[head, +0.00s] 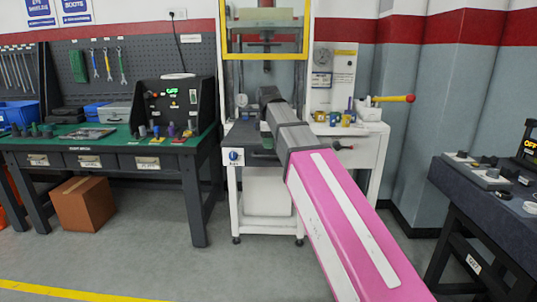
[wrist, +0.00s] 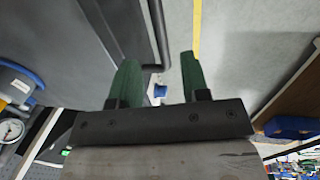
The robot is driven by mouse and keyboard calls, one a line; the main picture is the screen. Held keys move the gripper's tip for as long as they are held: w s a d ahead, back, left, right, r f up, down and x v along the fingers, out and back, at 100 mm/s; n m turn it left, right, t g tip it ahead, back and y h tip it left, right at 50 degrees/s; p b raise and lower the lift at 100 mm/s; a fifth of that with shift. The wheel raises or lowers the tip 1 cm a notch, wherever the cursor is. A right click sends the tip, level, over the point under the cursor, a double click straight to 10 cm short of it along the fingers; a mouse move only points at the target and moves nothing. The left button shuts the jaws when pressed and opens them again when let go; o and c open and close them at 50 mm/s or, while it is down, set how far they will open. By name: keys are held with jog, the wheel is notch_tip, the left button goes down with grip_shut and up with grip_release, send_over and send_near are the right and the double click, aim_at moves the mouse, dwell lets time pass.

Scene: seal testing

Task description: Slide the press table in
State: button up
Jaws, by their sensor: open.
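The press (head: 307,75) is a white frame with a yellow-edged guard, at the centre of the head view. Its grey press table (head: 238,133) shows low in the frame, partly hidden by my arm. In the wrist view a large grey surface (wrist: 60,40), which seems to be the press table, fills the upper left. A dark bent bar (wrist: 161,35), likely its handle, runs beside it. My gripper (wrist: 158,65) is open, with two green fingers. The bar's bent end appears between the fingers; I cannot tell whether they touch it.
A green-topped workbench (head: 100,143) with a black control box (head: 178,105) stands left of the press. A white side table (head: 350,130) with small parts is right of it. A dark bench (head: 480,195) stands far right. Floor in front is clear.

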jog(key=shift+w+f, duration=0.2)
jog(key=shift+f, duration=0.75)
jog(key=shift+w+f, duration=0.15)
jog(key=shift+f, duration=0.85)
jog(key=shift+w+f, duration=0.2)
jog(key=shift+f, duration=0.75)
grip_shut()
